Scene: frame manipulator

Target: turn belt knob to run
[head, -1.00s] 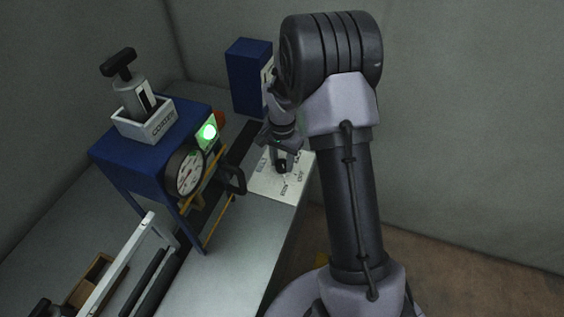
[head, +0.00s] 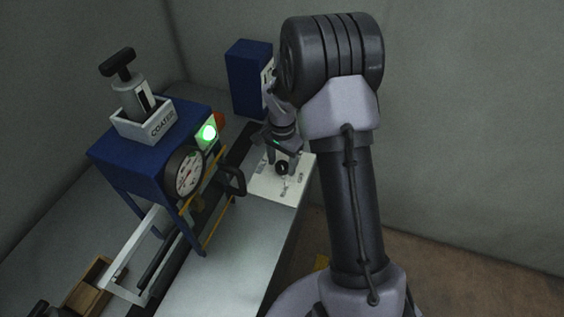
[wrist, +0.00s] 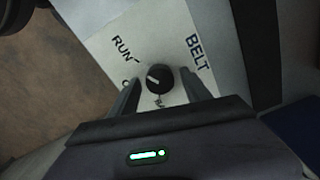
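The belt knob (wrist: 158,78) is a round black knob with a white pointer line, on a white panel (wrist: 185,20) marked BELT and RUN. In the wrist view its line points to the upper left, on the side of the RUN label; a label nearer the left finger is partly hidden. My gripper (wrist: 160,76) is open, one finger on each side of the knob with gaps visible. In the head view my gripper (head: 282,157) is over the knob (head: 282,168), and the panel (head: 268,188) lies on the table's right side.
A white frame (head: 128,255) lies on the belt. A blue box (head: 247,80) stands behind; a wooden box (head: 88,288) is front left.

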